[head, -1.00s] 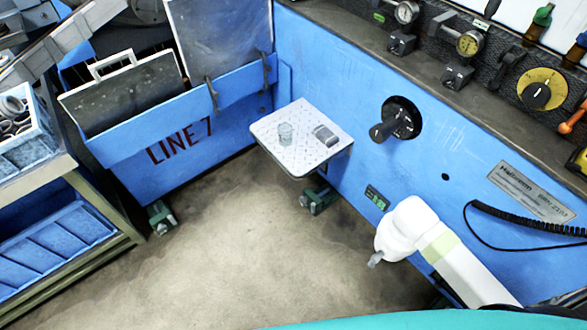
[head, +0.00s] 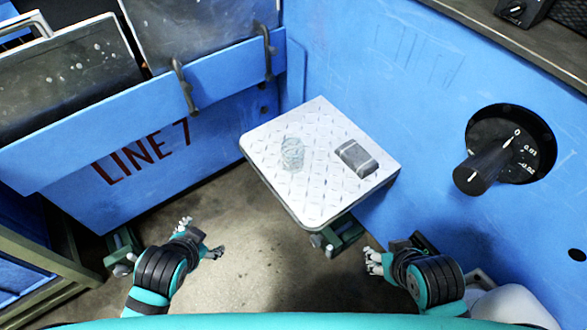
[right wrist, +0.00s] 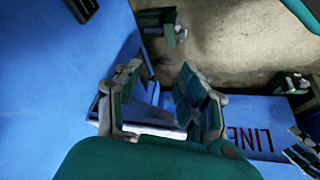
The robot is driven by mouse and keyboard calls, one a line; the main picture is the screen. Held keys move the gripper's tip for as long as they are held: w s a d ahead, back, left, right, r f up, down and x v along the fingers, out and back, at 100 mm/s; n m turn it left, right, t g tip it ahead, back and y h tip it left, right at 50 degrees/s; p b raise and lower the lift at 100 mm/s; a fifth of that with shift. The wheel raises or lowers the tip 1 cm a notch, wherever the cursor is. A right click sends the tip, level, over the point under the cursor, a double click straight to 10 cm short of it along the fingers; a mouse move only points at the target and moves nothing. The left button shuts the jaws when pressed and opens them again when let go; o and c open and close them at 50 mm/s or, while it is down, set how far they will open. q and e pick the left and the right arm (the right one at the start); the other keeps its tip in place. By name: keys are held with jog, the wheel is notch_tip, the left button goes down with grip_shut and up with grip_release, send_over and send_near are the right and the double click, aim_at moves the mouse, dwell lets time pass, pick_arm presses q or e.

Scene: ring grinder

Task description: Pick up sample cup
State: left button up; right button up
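The sample cup (head: 292,153) is a clear, glass-like cup standing upright on a small white diamond-plate shelf (head: 317,205) in the head view. My left gripper (head: 203,239) is below and to the left of the shelf, with its fingers spread and nothing between them. My right gripper (head: 378,262) is just below the shelf's right side, apart from the cup. The right wrist view shows the right gripper's fingers (right wrist: 160,97) wide apart and empty, with part of the shelf beyond them. The cup cannot be made out in that view.
A small dark grey box (head: 357,159) lies on the shelf right of the cup. The blue machine wall with a black dial (head: 490,160) bounds the right. The blue "LINE 7" panel (head: 60,190) bounds the left. Open floor lies below the shelf.

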pick_arm(q)
jog(key=w+r+m+t+h, duration=0.1)
jog(key=w+r+m+t, duration=0.2)
jog(key=w+m+t, duration=0.35)
pick_arm(e)
jog(key=w+a+r+t+y, duration=0.2)
jog(key=w+a+r+t, duration=0.2)
jog(key=w+r+t, duration=0.8)
pick_arm(q)
jog(key=n+g+h, duration=0.6)
jog(key=n+h, duration=0.9)
jog(key=n, duration=2.1)
send_near(283, 161)
jog(key=x, duration=0.4)
jog(key=b+x, duration=0.1)
jog(key=x, duration=0.1)
jog(key=shift+s+d+r, duration=0.15)
jog(key=shift+s+r, duration=0.05)
jog(key=shift+r, duration=0.15)
jog(key=x, duration=0.6)
jog(key=shift+w+d+b, duration=0.1)
jog(key=shift+d+b, duration=0.15)
jog(key=shift+b, duration=0.15)
pick_arm(e)
notch_tip(283, 161, up, 14)
jog(key=a+t+y, duration=0.2)
jog(key=t+y, duration=0.1)
jog(key=shift+s+n+t, duration=0.15)
jog(key=shift+n+t, duration=0.15)
jog(key=shift+t, duration=0.1)
